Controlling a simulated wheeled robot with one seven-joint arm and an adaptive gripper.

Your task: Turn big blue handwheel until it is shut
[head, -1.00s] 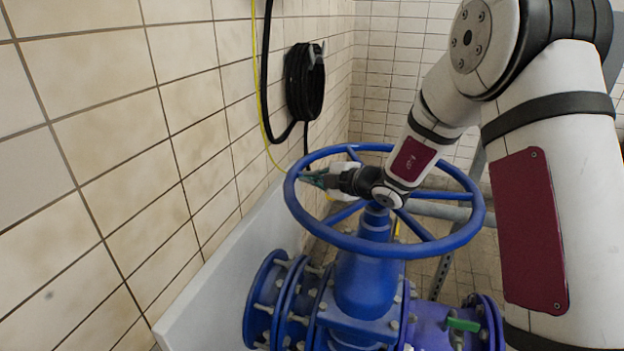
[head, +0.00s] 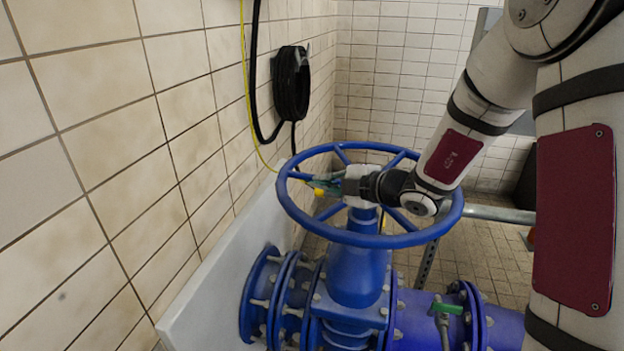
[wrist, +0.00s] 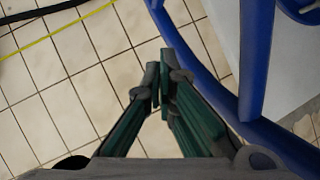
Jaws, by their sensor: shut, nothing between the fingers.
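The big blue handwheel (head: 400,240) lies roughly level on top of a blue valve body (head: 352,275). My gripper (head: 325,186) is over the left part of the wheel in the head view, its fingers pointing left toward the rim. Its green fingers are shut, with nothing between them. In the wrist view the fingertips (wrist: 160,86) appear beside the blue rim (wrist: 200,70), on the wall side, and a spoke (wrist: 256,60) is at right. I cannot tell whether they touch the rim. My wrist hides part of the hub and spokes.
A tiled wall (head: 110,200) runs along the left, with a coiled black hose (head: 291,84) and a yellow line (head: 246,100). A white ledge (head: 215,285) lies beside the valve. A grey pipe (head: 490,214) is at right. A green-handled small valve (head: 447,308) sits below.

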